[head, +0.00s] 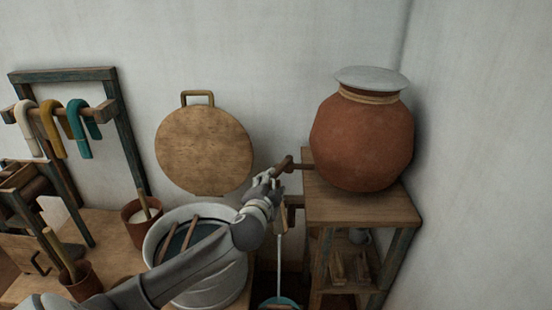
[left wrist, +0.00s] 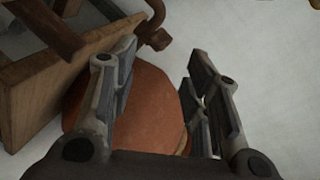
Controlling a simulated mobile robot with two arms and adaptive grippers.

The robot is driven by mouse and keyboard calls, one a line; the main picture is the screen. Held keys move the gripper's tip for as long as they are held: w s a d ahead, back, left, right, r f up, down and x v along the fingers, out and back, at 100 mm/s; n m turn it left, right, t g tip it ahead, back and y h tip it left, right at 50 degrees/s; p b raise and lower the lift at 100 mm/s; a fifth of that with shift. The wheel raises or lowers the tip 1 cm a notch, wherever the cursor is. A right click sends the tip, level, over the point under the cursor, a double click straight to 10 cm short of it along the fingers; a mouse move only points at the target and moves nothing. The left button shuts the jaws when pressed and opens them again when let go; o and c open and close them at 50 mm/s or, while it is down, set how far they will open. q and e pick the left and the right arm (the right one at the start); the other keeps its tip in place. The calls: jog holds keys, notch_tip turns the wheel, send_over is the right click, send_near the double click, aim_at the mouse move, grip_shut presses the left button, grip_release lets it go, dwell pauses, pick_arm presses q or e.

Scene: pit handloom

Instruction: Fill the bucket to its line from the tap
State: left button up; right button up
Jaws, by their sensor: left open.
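The tap (head: 285,166) is a brown spigot on the left side of a large clay pot (head: 362,140). My left gripper (head: 268,183) is open and empty at the tap's outer end; contact cannot be told. In the left wrist view, the open fingers (left wrist: 160,65) have the clay pot (left wrist: 150,115) behind them, with a brown tap part (left wrist: 156,38) near the left finger. A thin pale vertical streak (head: 280,262), looking like water, runs down from below the gripper. It ends at a round vessel with a teal surface, apparently the bucket (head: 280,303), cut by the lower edge. Its fill line cannot be seen.
The pot stands on a wooden stand (head: 360,207) against the right wall. A large grey vat (head: 215,285) with sticks lies behind my left arm. Brown pots (head: 141,232) stand on the wooden surface. A round board (head: 204,150) hangs on the wall. Yarn hanks (head: 78,128) hang left.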

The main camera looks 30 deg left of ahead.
aim_at(276, 175)
pick_arm(q)
jog(key=p+x, duration=0.1)
jog(key=x, duration=0.9)
jog(key=shift+w+a, duration=0.1)
jog(key=shift+w, duration=0.1)
jog(key=shift+c, duration=0.2)
jog(key=shift+f, duration=0.1)
grip_shut()
